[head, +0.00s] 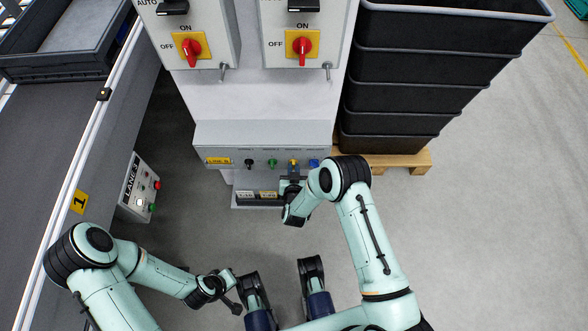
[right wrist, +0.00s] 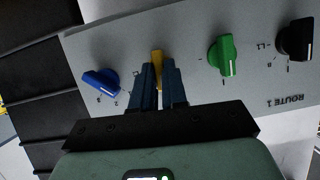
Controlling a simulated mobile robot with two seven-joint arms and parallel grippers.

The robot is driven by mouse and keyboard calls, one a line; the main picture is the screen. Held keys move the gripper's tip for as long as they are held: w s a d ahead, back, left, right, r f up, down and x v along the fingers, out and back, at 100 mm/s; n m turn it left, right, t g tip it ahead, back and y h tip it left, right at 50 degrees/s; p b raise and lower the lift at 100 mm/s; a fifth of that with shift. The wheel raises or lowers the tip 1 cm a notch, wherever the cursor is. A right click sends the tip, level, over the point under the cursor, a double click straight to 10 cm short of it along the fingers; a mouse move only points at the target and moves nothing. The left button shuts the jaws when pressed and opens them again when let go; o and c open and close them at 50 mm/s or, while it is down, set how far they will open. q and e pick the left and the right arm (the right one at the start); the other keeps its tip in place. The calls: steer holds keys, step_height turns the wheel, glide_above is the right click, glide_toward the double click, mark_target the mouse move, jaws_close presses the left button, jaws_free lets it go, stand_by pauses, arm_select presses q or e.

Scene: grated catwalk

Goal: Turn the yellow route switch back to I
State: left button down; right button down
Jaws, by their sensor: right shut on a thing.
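The yellow route switch (head: 293,162) is on the front of a low grey panel, between a green knob and a blue knob. In the right wrist view the yellow switch (right wrist: 156,56) shows between my blue fingertips, its handle in line with them. My right gripper (right wrist: 160,72) is shut on it; in the head view the right gripper (head: 292,174) is right in front of the panel. The fingers hide much of the switch and its position labels, so I cannot read its setting. My left gripper (head: 232,303) is low and away from the panel; its jaws are too small to read.
A green knob (right wrist: 222,56), a blue knob (right wrist: 100,80) and a black knob (right wrist: 296,40) sit close beside the yellow switch. Stacked black crates (head: 410,90) stand on a pallet at right. A conveyor (head: 50,150) and lane box (head: 138,188) are at left.

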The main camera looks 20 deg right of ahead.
arm_select(q)
steer(key=shift+s, duration=0.1)
arm_select(e)
steer(key=shift+w+r+n, duration=0.15)
steer(key=shift+n, duration=0.15)
steer(key=c, duration=1.2)
jaws_free()
steer(key=shift+o, duration=0.2)
